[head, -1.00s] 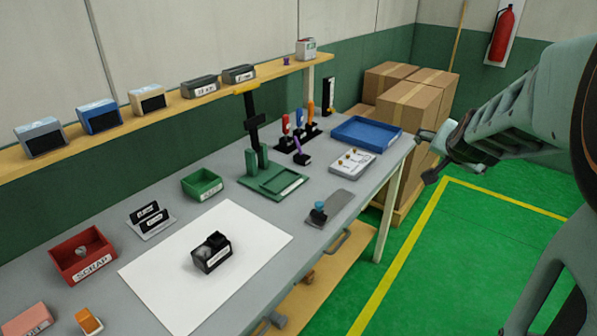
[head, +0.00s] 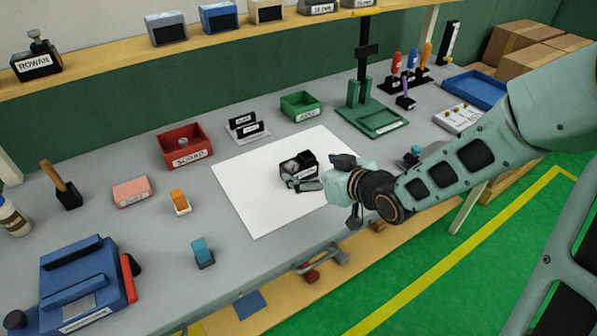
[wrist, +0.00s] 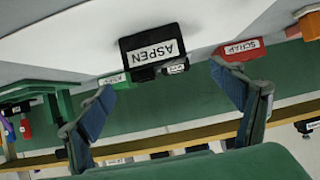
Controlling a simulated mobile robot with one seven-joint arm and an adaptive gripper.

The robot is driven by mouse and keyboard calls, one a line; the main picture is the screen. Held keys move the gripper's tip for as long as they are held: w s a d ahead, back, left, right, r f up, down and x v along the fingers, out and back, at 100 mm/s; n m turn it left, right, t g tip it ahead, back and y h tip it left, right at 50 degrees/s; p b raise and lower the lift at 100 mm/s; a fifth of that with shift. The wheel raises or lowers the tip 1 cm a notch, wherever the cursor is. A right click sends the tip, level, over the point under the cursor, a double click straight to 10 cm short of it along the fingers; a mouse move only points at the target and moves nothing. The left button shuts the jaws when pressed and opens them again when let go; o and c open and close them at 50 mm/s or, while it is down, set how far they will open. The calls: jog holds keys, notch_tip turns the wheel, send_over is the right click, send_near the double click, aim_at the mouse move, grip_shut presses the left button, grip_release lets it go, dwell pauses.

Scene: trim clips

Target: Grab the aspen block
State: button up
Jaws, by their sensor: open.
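The aspen block (head: 297,164) is a small black block with a dark top part, standing on the white sheet (head: 255,205) on the bench. Its white ASPEN label reads upside down in the wrist view (wrist: 152,50). My gripper (head: 312,178) is at its near right side in the head view and partly covers it. In the wrist view my gripper (wrist: 160,86) has its two blue-padded fingers wide apart, with the block ahead, roughly centred between them. Nothing is held. Contact with the block cannot be told from the head view.
A red SCRAP bin (head: 184,148) and a green bin (head: 301,106) stand behind the sheet. A label stand (head: 247,128) is between them. A green fixture (head: 372,118) is at the back right. The sheet around the block is clear. A ROWAN block (head: 36,60) sits on the shelf.

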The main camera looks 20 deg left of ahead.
aim_at(303, 166)
jog(key=shift+d+f+b+x, duration=0.15)
jog(key=shift+b+x, duration=0.1)
jog(key=shift+x, duration=1.7)
jog(key=shift+d+f+b+x, duration=0.1)
jog(key=shift+b+x, duration=0.1)
jog(key=shift+x, duration=1.75)
jog(key=shift+w+r, duration=0.1)
jog(key=shift+c, duration=0.7)
jog(key=c, duration=1.2)
